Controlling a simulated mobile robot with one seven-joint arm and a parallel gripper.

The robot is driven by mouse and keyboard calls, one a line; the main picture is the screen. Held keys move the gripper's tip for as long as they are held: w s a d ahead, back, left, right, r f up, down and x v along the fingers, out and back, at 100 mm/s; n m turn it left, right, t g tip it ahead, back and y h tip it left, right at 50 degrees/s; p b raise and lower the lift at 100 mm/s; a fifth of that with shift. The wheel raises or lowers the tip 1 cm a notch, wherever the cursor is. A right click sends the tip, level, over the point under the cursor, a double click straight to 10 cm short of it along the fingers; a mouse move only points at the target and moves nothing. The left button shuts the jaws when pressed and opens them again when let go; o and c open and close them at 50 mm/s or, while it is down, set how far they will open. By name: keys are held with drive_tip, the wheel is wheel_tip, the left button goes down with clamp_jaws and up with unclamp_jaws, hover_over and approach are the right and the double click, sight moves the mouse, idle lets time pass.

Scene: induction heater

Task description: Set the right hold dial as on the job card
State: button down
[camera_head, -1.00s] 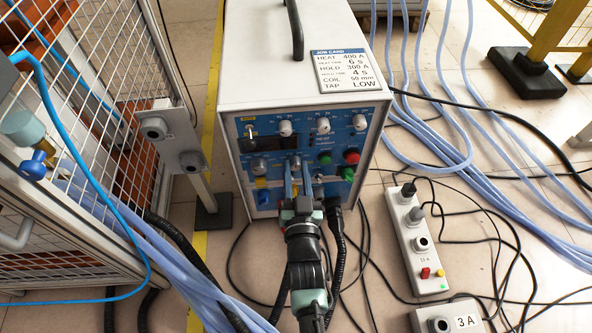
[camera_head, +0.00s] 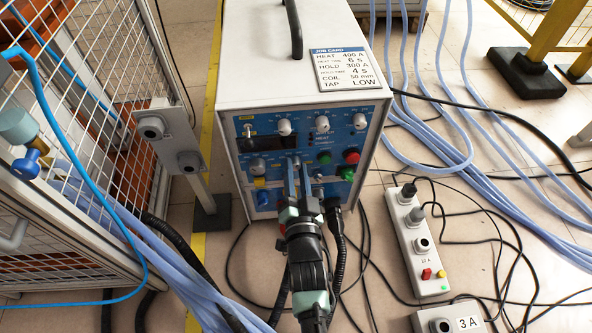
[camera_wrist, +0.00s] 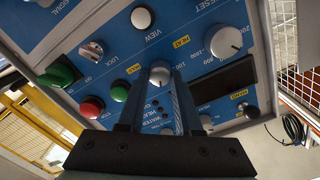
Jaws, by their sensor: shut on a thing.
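The heater (camera_head: 228,150) is a white box with a blue front panel (camera_head: 270,180). The job card (camera_head: 344,70) on its top reads heat 400 A, 6 s; hold 300 A, 4 s; coil 50 mm; tap LOW. My gripper (camera_head: 297,168) is at the panel's middle, its fingers on either side of a small grey dial (camera_head: 294,159). In the wrist view my gripper (camera_wrist: 160,90) is shut on this dial (camera_wrist: 160,75). Its pointer setting and scale cannot be read. A larger white-faced dial (camera_wrist: 225,42) sits apart, with a numbered scale.
Green buttons (camera_head: 324,157) and a red button (camera_head: 351,156) lie close to the right of my fingers. A row of white knobs (camera_head: 322,124) is above. A mesh fence (camera_head: 120,100) stands left. A socket strip (camera_head: 418,240) and cables lie on the floor at right.

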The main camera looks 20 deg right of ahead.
drive_tip(key=c, duration=0.6)
unclamp_jaws()
drive_tip(key=p+v, duration=0.7)
drive_tip(key=v, duration=0.6)
